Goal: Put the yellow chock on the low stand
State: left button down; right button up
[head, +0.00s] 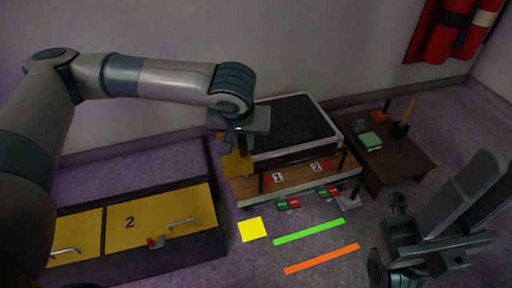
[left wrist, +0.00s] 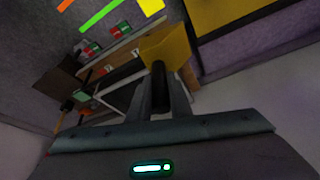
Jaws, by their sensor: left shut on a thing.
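The yellow chock (head: 236,163) hangs below my left gripper (head: 241,141), in front of the left end of the wooden bench. In the left wrist view the chock (left wrist: 168,48) lies beyond the fingertips, and the left gripper (left wrist: 161,88) is shut on its dark upright handle (left wrist: 159,75). The low wooden stand (head: 300,183) bears cards marked 1 and 2 and dark posts; the chock overlaps its left end in the picture, and I cannot tell whether they touch. My right gripper (head: 466,198) is at the lower right, its two fingers apart and empty.
A dark brown table (head: 402,174) with small items is to the right. Yellow drawers (head: 155,222) are at left. A yellow square (head: 252,229), green strip (head: 310,231) and orange strip (head: 322,259) mark the clear floor in front.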

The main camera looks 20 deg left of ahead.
aim_at(388, 166)
jog(key=i+l+u, duration=0.1)
jog(key=l, duration=0.3)
jog(key=i+l, duration=0.3)
jog(key=l, duration=0.15)
jog(key=i+l+u, duration=0.15)
jog(key=l, duration=0.25)
jog(key=i+l, duration=0.25)
jog(key=l, duration=0.2)
jog(key=i+l+u, duration=0.15)
jog(key=l, duration=0.3)
jog(key=i+l, duration=0.2)
jog(key=l, duration=0.25)
jog(key=i+l+u, duration=0.15)
jog(key=l, duration=0.3)
jog(key=i+l, duration=0.1)
jog(key=l, duration=0.4)
jog(key=u, duration=0.05)
